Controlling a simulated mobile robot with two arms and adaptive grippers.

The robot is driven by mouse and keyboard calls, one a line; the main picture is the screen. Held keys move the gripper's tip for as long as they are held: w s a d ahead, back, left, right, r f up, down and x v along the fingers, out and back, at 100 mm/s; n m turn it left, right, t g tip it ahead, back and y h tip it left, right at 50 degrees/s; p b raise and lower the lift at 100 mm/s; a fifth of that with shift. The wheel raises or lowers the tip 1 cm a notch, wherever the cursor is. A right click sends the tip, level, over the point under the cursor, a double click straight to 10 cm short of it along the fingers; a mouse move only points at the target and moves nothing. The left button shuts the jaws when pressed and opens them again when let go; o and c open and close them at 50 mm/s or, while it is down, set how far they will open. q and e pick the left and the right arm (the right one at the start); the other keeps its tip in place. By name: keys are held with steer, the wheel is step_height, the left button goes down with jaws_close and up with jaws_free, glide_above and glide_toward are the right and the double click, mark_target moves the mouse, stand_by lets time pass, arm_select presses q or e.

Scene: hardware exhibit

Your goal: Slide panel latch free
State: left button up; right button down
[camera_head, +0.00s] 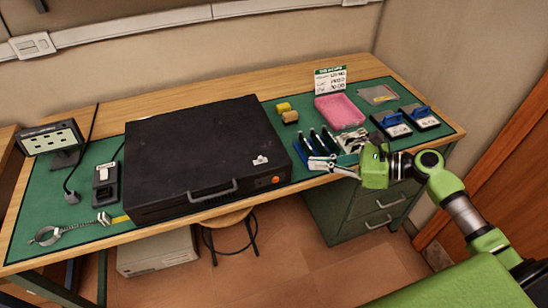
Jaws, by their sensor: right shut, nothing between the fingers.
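A large black case (195,150) lies flat on the green mat, with a grey handle (212,191) and an orange round button (276,180) on its front. A small white and metal piece (260,160) sits on its top near the front right corner; it may be the panel latch, but it is too small to tell. My right gripper (312,164) comes in from the right over the mat's front edge. Its fingers are shut and empty, pointing left, just right of the case and apart from the small piece. My left gripper is not in view.
Screwdriver-like tools (322,141) stand close behind my right gripper. A pink tray (340,111), blue-handled items (390,122), yellow blocks (284,107) and a sign (330,80) are farther back. A display box (52,139) and a wrist strap (48,235) are at left.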

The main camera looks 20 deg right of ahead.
mark_target(265, 168)
steer(key=x, duration=0.4)
steer(key=p+x, duration=0.1)
steer(key=x, duration=0.3)
steer(key=r+p+x, duration=0.1)
steer(key=x, duration=0.3)
steer(key=shift+w+a, duration=0.25)
steer(key=shift+a, duration=0.1)
steer(key=shift+p, duration=0.35)
steer(key=shift+a+r+p, duration=0.2)
steer(key=shift+a+p, duration=0.6)
steer(key=shift+s+a+p, duration=0.1)
steer(key=shift+a+p, duration=0.2)
steer(key=shift+a, duration=0.05)
steer(key=shift+a+f, duration=0.15)
steer(key=shift+f, duration=0.1)
